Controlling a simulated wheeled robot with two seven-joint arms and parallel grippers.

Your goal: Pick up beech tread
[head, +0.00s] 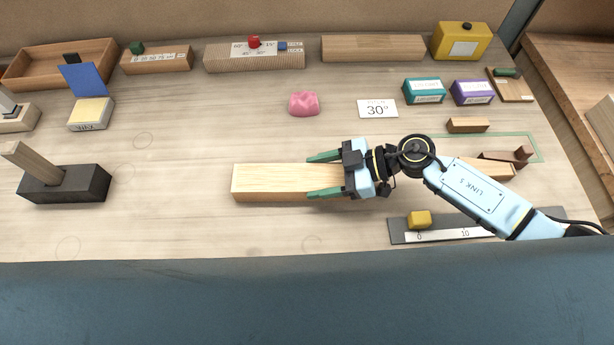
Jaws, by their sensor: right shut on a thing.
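A long pale wooden board (270,182), which I take to be the beech tread, lies across the middle of the bench. My right gripper (324,175) reaches in from the right and is shut on this board, with one green finger along its far side and one along its near side. The gripper and wrist hide the board's right end. I cannot tell whether the board is resting on the bench or slightly raised. My left gripper is not in view.
A green outline (537,147) at right holds a pale block (485,168) and darker pieces (515,156). A grey ruler strip (398,231) with a yellow cube (420,219) lies front right. A dark block with a post (70,184) stands left. Pink lump (304,103) and 30° card (377,108) lie behind.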

